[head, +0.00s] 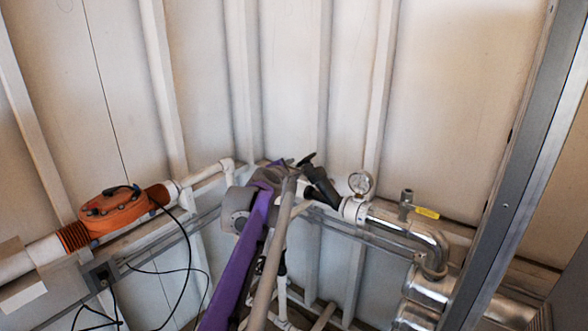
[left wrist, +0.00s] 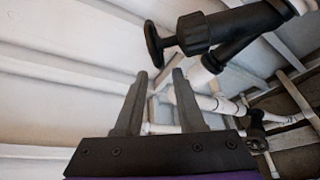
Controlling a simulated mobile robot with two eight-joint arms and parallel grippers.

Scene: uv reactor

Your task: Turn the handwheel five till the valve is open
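A small black handwheel (head: 307,160) sits on the end of a slanted black valve body (head: 320,187) on the white pipe. In the left wrist view the handwheel (left wrist: 154,44) is seen nearly edge-on, with the valve body (left wrist: 212,32) to its right. I see no number on it. My left gripper (head: 284,163), on the purple arm, is just left of the handwheel in the head view. In the left wrist view its fingers (left wrist: 160,76) are apart with nothing between them; the handwheel appears just above the fingertips. Contact is not visible. My right gripper is out of view.
A pressure gauge (head: 361,184) stands on the pipe right of the valve. An orange pipe fitting (head: 116,209) with black cables is at left. Silver bent piping (head: 432,246) and a grey metal post (head: 520,155) are at right. A ribbed wall lies behind.

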